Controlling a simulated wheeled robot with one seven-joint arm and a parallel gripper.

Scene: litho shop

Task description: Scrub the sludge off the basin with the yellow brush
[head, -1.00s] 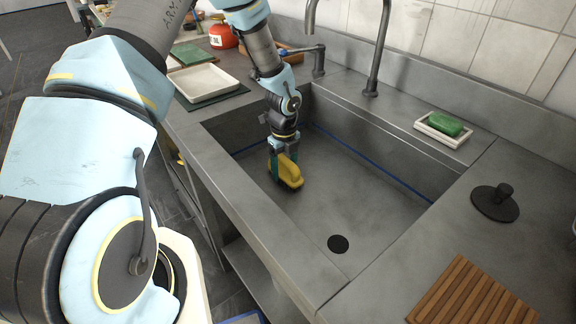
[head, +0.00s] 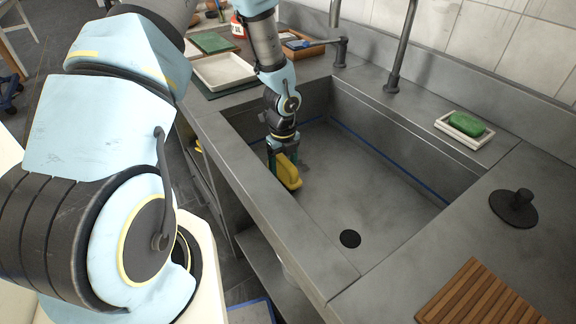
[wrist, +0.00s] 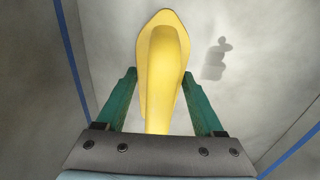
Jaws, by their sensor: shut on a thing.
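The yellow brush (head: 288,171) is held in my gripper (head: 284,158), low inside the grey basin (head: 345,190), close to its left front wall. In the wrist view the brush (wrist: 163,65) stands between the two green fingers of my gripper (wrist: 160,100), which are shut on it. Its bristles are hidden, so I cannot tell whether they touch the basin floor. The basin floor looks grey with faint mottling. I cannot make out a distinct patch of sludge.
A round black drain (head: 350,239) is in the basin floor. A faucet (head: 400,50) rises behind the basin. A green soap bar (head: 467,124) in a white dish, a black stopper (head: 514,207) and a wooden slatted board (head: 480,297) are on the right counter. A white tray (head: 224,70) is at the left.

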